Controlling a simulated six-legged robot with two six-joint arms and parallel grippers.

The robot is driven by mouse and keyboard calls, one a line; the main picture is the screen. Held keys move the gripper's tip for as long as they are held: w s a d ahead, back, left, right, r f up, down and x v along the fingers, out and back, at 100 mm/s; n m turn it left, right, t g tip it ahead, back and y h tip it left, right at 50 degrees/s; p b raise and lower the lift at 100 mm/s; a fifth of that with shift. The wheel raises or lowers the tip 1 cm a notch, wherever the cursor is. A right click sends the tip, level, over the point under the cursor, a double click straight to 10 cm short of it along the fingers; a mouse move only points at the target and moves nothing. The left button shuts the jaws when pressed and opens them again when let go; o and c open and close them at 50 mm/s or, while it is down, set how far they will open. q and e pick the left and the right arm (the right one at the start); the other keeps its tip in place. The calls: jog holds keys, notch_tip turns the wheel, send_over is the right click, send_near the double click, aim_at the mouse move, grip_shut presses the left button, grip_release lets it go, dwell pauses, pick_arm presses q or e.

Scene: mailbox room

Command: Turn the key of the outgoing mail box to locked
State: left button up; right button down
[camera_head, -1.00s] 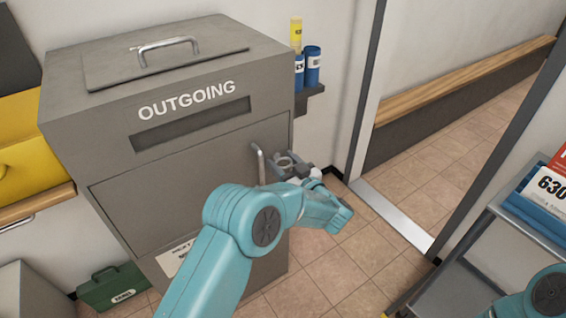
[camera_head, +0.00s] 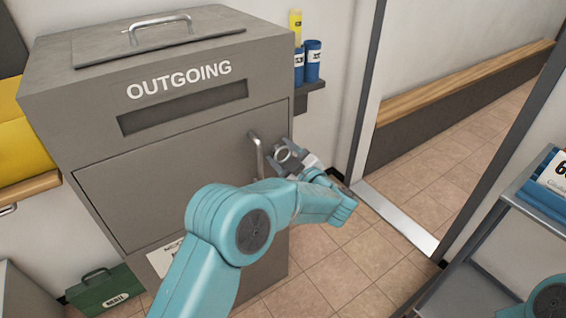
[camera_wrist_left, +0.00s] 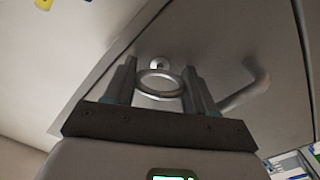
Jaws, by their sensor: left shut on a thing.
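The grey outgoing mail box (camera_head: 160,195) stands at the left in the head view, with a mail slot and a door with a bent handle (camera_head: 256,150). The key's ring-shaped bow (camera_head: 283,154) is at the door's right side. My left gripper (camera_head: 281,156) is at the key, shut on it. In the left wrist view the key ring (camera_wrist_left: 160,84) sits between the two fingers of my left gripper (camera_wrist_left: 160,88), and a round lock (camera_wrist_left: 160,64) shows behind it. The handle (camera_wrist_left: 245,90) is right of the fingers there. My right gripper is not in view.
A small shelf (camera_head: 311,90) with blue and yellow tubes is on the wall behind the box. A green case (camera_head: 103,290) is on the floor at lower left. A grey cart (camera_head: 490,255) stands at the right. Tiled floor (camera_head: 340,255) is open between.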

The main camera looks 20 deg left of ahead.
pick_arm(q)
jog(key=n+b, duration=0.6)
jog(key=shift+f+b, duration=0.25)
jog(key=shift+b, duration=0.05)
jog(key=n+b, duration=0.3)
jog(key=shift+r, duration=0.15)
jog(key=shift+r+n+b, duration=0.15)
jog(key=shift+n+b, duration=0.5)
jog(key=shift+n, duration=0.25)
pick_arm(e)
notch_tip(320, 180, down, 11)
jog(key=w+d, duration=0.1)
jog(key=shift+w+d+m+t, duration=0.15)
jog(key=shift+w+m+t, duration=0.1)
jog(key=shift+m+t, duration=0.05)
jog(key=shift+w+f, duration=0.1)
pick_arm(q)
jog(key=shift+r, duration=0.1)
jog(key=o, duration=1)
jog(key=shift+w, duration=0.1)
jog(key=shift+o, duration=0.2)
jog(key=p+v, duration=0.3)
jog(key=v, duration=1.3)
jog(key=shift+s, duration=0.2)
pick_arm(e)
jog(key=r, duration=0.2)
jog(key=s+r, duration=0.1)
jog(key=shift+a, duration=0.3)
